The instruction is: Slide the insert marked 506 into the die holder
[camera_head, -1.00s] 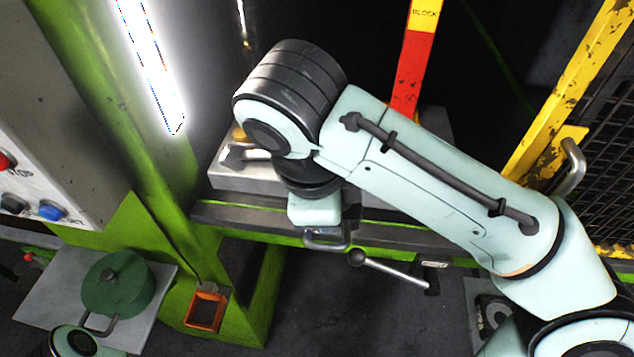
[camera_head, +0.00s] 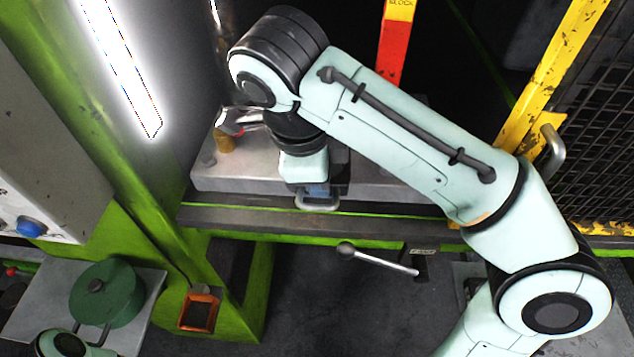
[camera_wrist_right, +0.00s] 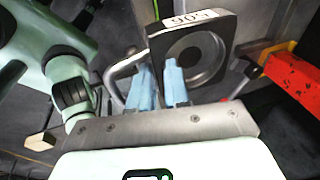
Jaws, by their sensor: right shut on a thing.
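The insert marked 506 (camera_wrist_right: 190,50) is a dark square block with a round recess and a white label, upside down in the right wrist view. In the head view its dark body (camera_head: 340,172) shows partly behind my right wrist, at the front of the die holder (camera_head: 385,188), a grey steel block on the press bed. How deep the insert sits in the holder is hidden by my arm. My left gripper is not in view.
A lever with a dark knob (camera_head: 346,249) sticks out below the bed's front edge. A green press column (camera_head: 130,190) stands left, a yellow guard post (camera_head: 540,105) right. A red block bar (camera_head: 392,52) rises behind.

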